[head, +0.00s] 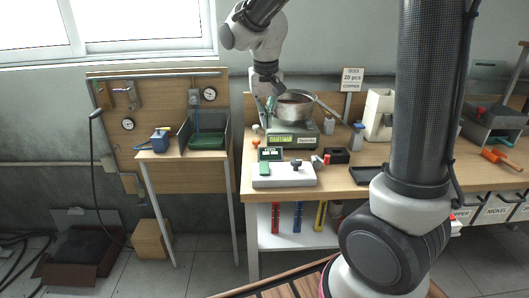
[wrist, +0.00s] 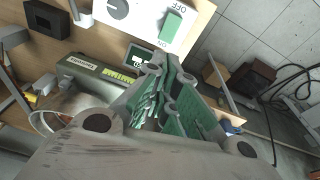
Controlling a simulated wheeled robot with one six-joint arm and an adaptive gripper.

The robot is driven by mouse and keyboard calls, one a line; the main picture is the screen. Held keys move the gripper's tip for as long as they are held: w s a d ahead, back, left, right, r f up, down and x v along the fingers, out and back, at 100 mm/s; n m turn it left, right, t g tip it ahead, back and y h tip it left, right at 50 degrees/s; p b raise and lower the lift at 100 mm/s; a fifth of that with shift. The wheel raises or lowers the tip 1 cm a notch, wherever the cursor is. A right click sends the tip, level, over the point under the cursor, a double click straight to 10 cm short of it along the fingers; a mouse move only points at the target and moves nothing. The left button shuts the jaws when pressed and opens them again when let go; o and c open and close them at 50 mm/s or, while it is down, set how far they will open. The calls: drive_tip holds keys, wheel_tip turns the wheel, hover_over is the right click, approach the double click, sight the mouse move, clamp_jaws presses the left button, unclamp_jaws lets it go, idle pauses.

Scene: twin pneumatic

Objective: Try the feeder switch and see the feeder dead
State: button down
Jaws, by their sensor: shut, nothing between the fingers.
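A white control box (head: 284,175) sits at the front left of the bench, with a green rocker switch (head: 264,168) and a dark knob (head: 296,165). In the wrist view the rocker (wrist: 172,25) lies between the marks OFF and ON; I cannot tell which side is pressed. A small dark display (head: 270,154) stands behind the box; its reading is too small to tell. My gripper (head: 269,104) is shut and empty, beside the metal pan and behind the box. Its green-padded fingers (wrist: 172,72) point towards the box, apart from the rocker. I cannot tell whether the feeder runs.
A scale (head: 293,139) carries a metal pan (head: 296,108) close to my gripper. A white hopper-like unit (head: 380,112) and a black block (head: 336,156) stand to the right. A side table with a green tray (head: 207,141) is left, across a gap.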

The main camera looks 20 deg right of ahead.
sight(265, 151)
drive_tip(key=shift+m, duration=0.7)
drive_tip(key=w+f, duration=0.1)
drive_tip(key=f, duration=0.3)
drive_tip(key=w+f, duration=0.1)
drive_tip(key=f, duration=0.3)
drive_tip(key=w+f, duration=0.1)
drive_tip(key=f, duration=0.4)
drive_tip(key=shift+d+f, duration=0.1)
drive_tip(key=shift+d, duration=0.3)
